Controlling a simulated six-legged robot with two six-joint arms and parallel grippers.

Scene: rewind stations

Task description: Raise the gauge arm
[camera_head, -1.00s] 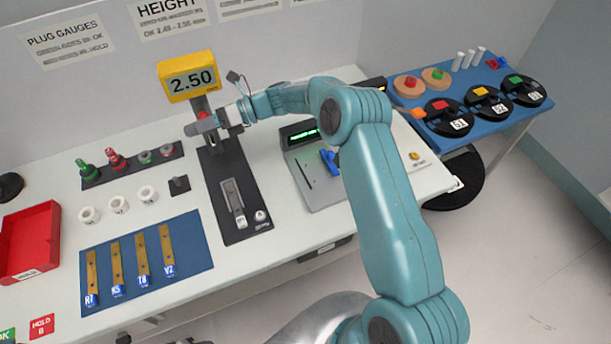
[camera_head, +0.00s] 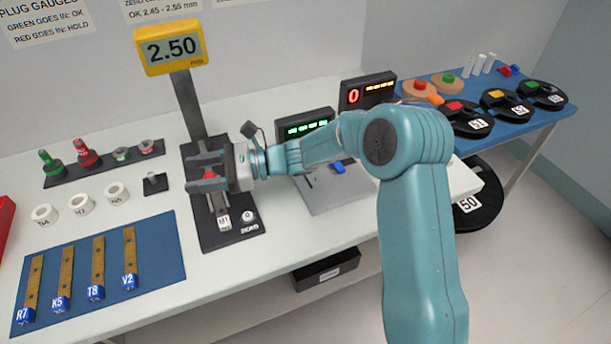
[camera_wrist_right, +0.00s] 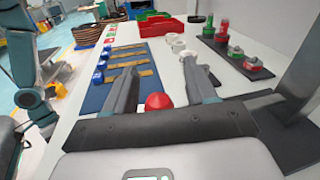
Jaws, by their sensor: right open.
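The height gauge has a yellow display (camera_head: 171,47) reading 2.50 on a dark upright column (camera_head: 186,105). Its dark base (camera_head: 206,233) lies on the white bench. My right gripper (camera_head: 190,173) is open in front of the lower column, above the base. A red ball-shaped knob (camera_head: 209,174) shows between its fingers. In the right wrist view the red knob (camera_wrist_right: 158,102) sits between the two spread fingers, close to the palm, with gaps on both sides. The gauge arm itself is mostly hidden by the gripper. My left gripper is not in view.
Green and red plug gauges (camera_head: 85,154) stand in a rack left of the gauge. White rings (camera_head: 81,204) and a blue mat (camera_head: 150,262) with tagged strips lie nearer. A scale-like device (camera_head: 305,126) with green digits stands right. A blue table (camera_head: 545,108) holds black reels.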

